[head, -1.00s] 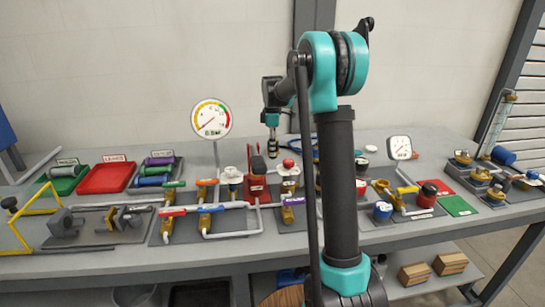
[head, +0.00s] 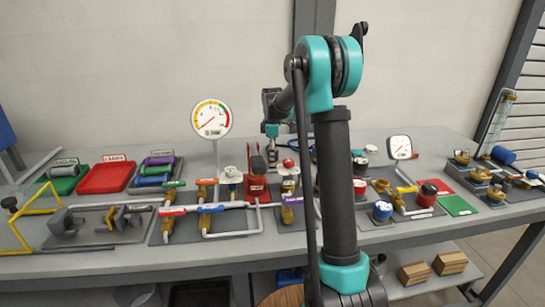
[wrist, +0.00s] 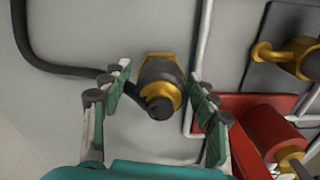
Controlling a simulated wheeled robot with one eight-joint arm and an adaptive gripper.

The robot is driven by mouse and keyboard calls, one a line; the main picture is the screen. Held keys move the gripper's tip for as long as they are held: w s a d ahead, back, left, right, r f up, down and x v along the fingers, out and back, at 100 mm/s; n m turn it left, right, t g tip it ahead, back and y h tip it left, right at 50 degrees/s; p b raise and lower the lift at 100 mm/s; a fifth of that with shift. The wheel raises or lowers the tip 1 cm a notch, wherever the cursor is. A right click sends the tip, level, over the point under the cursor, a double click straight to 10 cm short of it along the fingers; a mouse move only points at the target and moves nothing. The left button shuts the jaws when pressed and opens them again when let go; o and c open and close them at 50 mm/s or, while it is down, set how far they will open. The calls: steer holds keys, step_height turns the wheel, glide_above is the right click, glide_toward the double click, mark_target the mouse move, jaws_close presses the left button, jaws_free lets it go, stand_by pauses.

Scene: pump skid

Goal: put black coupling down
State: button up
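The black coupling (wrist: 160,92), with brass-coloured parts around it, sits between the two fingers of my gripper (wrist: 159,78) in the wrist view. A gap shows on each side of it, so the fingers are open and do not touch it. In the head view my gripper (head: 271,132) points down over the back of the bench, behind the red block. The coupling cannot be made out there.
In the wrist view a red part (wrist: 265,125) lies close to the right finger. A thin pale pipe (wrist: 200,50) runs beside the coupling. Bare grey surface lies to the left.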

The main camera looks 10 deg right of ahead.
step_height(320, 180, up, 12)
steer(key=shift+r, duration=0.15)
stand_by(0.6)
